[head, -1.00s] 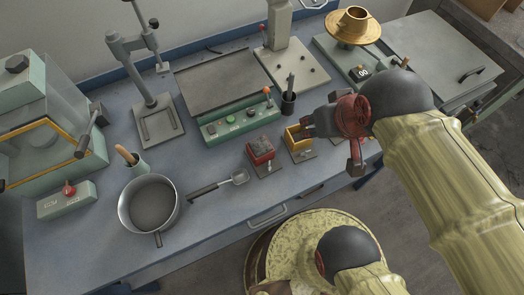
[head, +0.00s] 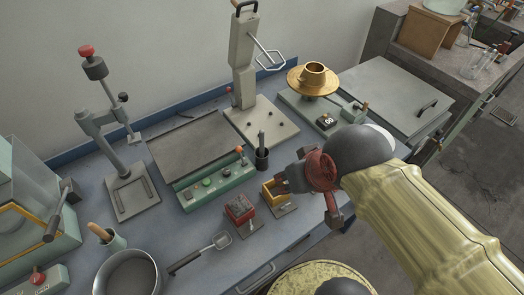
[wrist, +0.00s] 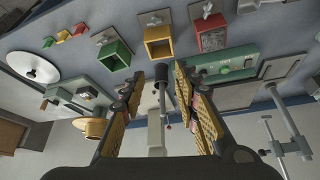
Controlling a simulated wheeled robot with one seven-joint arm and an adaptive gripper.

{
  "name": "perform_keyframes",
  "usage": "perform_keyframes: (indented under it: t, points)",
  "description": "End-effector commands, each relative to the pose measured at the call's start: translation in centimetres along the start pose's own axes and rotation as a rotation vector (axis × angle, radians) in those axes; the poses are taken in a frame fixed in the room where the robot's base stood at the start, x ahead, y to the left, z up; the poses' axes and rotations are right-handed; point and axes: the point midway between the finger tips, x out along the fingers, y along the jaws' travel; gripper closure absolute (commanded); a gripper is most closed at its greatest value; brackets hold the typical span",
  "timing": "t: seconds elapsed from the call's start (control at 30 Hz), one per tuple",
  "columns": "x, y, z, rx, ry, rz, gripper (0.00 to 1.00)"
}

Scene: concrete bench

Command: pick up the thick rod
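A dark, thick-looking rod (head: 261,138) stands upright in a small black cup (head: 262,159) behind the yellow bin. In the wrist view the cup (wrist: 160,73) lies ahead, between my fingertips in the picture, with the rod (wrist: 162,98) showing out of it. Whether a second, thinner rod shares the cup is too small to tell. My gripper (head: 309,196) is open and empty, to the right of the cup in the head view. In the wrist view its two fingers (wrist: 158,80) are wide apart and do not touch the rod.
A yellow bin (head: 268,192) and a red bin (head: 239,207) stand in front of the cup. A green control box (head: 215,184) is on its left, a tall press (head: 243,75) behind it. A brass wheel (head: 312,80) stands at the back right.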

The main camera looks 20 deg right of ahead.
Motion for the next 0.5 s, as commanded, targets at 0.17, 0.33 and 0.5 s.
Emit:
perform_keyframes:
  t: [0.17, 0.33, 0.5]
  points:
    - [-0.4, 0.0, -1.8, -0.023, -0.033, -0.001, 0.67]
    - [-0.1, -0.1, -7.2, -0.104, -0.136, -0.008, 0.67]
    - [2.5, -0.1, -12.3, -0.208, -0.259, -0.028, 0.67]
